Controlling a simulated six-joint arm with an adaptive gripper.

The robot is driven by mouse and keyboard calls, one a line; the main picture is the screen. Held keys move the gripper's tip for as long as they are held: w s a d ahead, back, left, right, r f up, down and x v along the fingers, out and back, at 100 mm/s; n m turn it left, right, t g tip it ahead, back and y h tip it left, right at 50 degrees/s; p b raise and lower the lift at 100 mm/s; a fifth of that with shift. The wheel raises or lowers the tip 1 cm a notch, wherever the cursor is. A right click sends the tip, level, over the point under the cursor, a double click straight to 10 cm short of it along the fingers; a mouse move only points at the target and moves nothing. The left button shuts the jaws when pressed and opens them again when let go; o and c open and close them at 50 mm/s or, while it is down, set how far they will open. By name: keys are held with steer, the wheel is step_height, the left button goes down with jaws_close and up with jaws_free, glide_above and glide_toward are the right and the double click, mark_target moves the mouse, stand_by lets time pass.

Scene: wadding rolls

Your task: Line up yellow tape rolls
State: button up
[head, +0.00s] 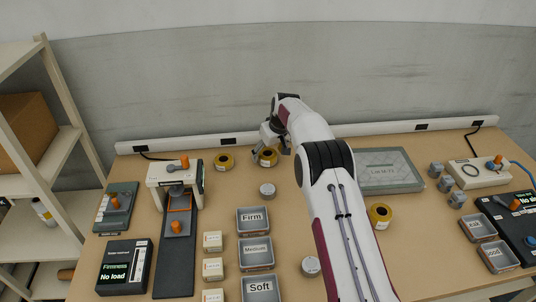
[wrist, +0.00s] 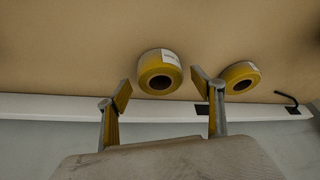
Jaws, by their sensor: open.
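Three yellow tape rolls lie on the table. One roll (head: 268,158) is at the back beside my gripper (head: 271,140), which partly covers it. A second roll (head: 224,161) lies a little to its left. A third roll (head: 380,214) is at the right, beyond my arm. In the wrist view my gripper (wrist: 161,90) is open and empty. The nearer roll (wrist: 160,72) shows ahead of the gap between its fingers. Whether a finger touches it I cannot tell. The other back roll (wrist: 240,78) shows outside the right finger.
Grey trays marked Firm (head: 253,221), Medium (head: 256,253) and Soft (head: 261,289) stand in a column. A press device (head: 175,172) is left, a firmness display (head: 125,267) front left. A white power strip (head: 200,142) runs along the back edge.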

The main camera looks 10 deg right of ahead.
steer(key=v, duration=1)
steer(key=shift+r, duration=0.1)
stand_by(0.5)
